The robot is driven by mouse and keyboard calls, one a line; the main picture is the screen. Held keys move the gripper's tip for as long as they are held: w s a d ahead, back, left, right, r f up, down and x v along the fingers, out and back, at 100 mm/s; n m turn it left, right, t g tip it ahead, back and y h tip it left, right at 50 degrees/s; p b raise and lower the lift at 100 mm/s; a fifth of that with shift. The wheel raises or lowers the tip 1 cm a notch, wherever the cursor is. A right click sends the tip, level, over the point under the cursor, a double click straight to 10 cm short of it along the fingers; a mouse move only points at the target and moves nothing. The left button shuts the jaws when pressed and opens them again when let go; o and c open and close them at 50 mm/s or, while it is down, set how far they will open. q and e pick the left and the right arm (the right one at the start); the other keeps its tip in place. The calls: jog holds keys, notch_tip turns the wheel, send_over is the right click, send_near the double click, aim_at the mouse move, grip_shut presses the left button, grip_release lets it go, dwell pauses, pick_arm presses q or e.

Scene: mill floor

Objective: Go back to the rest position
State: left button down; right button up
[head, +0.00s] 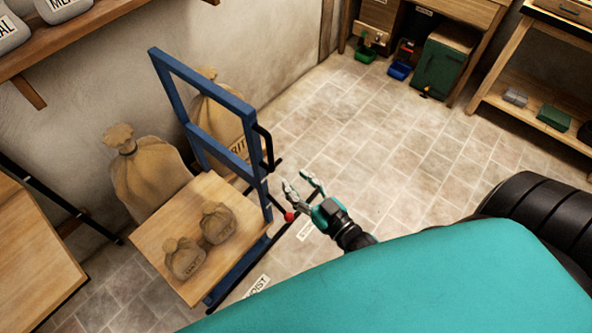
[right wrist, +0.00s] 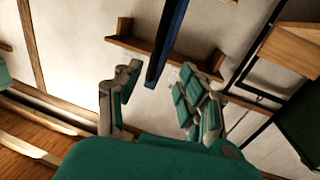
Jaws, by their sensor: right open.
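My right gripper (head: 298,180) is open and empty in the head view, just right of the blue hoist frame (head: 261,190). A red knob (head: 290,216) shows right beside its lower finger; I cannot tell whether they touch. In the right wrist view the two fingers of my right gripper (right wrist: 158,82) are spread apart with nothing held between them. A dark blue bar (right wrist: 167,42) shows beyond them. My left gripper is in neither view.
Two small sacks (head: 217,223) (head: 185,259) stand on the wooden hoist platform (head: 158,231). A large sack (head: 150,180) stands behind by the wall. A wooden table (head: 35,255) is at left. A green cabinet (head: 440,68) stands at the back; the tiled floor between is clear.

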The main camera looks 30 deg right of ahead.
jog(key=s+d+f+g+h+b, duration=0.1)
jog(key=s+f+g, duration=0.25)
jog(key=f, duration=0.75)
jog(key=s+f+g+b, duration=0.15)
jog(key=s+f, duration=0.25)
jog(key=f, duration=0.6)
jog(key=s+d+f+g+h, duration=0.1)
jog(key=s+f+g, duration=0.3)
jog(key=f, duration=0.7)
jog(key=s+f+g+b, duration=0.1)
jog(key=s+f+g, duration=0.2)
jog(key=s+f, duration=0.4)
jog(key=s+d+f+g+h, duration=0.1)
jog(key=s+f+g, duration=0.3)
jog(key=s, duration=1)
notch_tip(320, 180, down, 4)
jog(key=shift+s+r+g+b, duration=0.15)
jog(key=shift+g+b, duration=0.15)
jog(key=shift+b, duration=0.05)
jog(key=shift+d, duration=0.15)
